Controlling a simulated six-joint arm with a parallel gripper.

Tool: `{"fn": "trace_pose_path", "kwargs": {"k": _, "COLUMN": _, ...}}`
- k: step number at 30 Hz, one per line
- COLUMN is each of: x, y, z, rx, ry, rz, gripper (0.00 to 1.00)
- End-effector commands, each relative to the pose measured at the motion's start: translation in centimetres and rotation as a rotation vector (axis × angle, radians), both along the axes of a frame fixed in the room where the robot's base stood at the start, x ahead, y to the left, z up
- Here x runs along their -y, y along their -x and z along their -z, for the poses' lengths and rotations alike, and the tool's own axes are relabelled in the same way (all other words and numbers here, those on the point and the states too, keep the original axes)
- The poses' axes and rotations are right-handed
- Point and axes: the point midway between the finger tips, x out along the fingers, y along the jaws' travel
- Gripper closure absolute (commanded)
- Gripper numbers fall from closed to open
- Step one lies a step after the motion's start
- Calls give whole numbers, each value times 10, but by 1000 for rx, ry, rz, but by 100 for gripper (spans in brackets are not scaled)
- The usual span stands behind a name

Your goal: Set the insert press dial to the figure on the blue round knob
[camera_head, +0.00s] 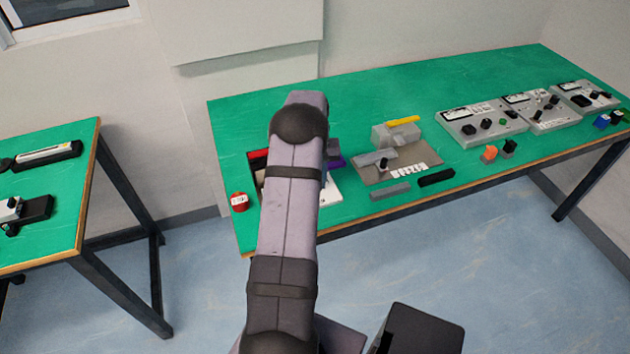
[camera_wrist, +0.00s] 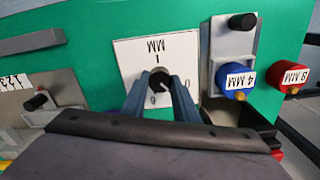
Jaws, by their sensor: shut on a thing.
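In the wrist view a small dark dial knob (camera_wrist: 160,77) sits on a white plate (camera_wrist: 186,48) lettered MM, upside down in this view. My gripper (camera_wrist: 161,84) is shut on the knob, one finger on each side. The fingers hide part of the dial scale, and I cannot tell which figure it points at. The blue round knob (camera_wrist: 233,77) is to the right, on a grey block, with a white label that reads 4 MM upside down. In the head view my arm hides the dial and the blue knob; only an edge of the white plate (camera_head: 330,191) shows.
A red round knob (camera_wrist: 288,78), labelled in MM, stands right of the blue one; it also shows in the head view (camera_head: 239,202). A grey fixture with a yellow bar (camera_head: 403,121) and a numbered strip stands to the right. Several control panels (camera_head: 482,125) stand farther right on the green table.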

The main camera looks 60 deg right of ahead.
Motion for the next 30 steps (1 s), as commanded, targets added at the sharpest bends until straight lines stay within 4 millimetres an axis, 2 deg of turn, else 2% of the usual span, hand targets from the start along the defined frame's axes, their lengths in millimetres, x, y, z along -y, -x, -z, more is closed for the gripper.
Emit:
{"fn": "trace_pose_path", "kwargs": {"k": 12, "x": 0, "y": 0, "z": -1, "rx": 0, "ry": 1, "rz": 236, "gripper": 96}}
{"fn": "trace_pose_path", "kwargs": {"k": 29, "x": 1, "y": 0, "z": -1, "rx": 1, "ry": 3, "rz": 278, "gripper": 96}}
{"fn": "trace_pose_path", "kwargs": {"k": 30, "x": 1, "y": 0, "z": -1, "rx": 1, "ry": 3, "rz": 277, "gripper": 71}}
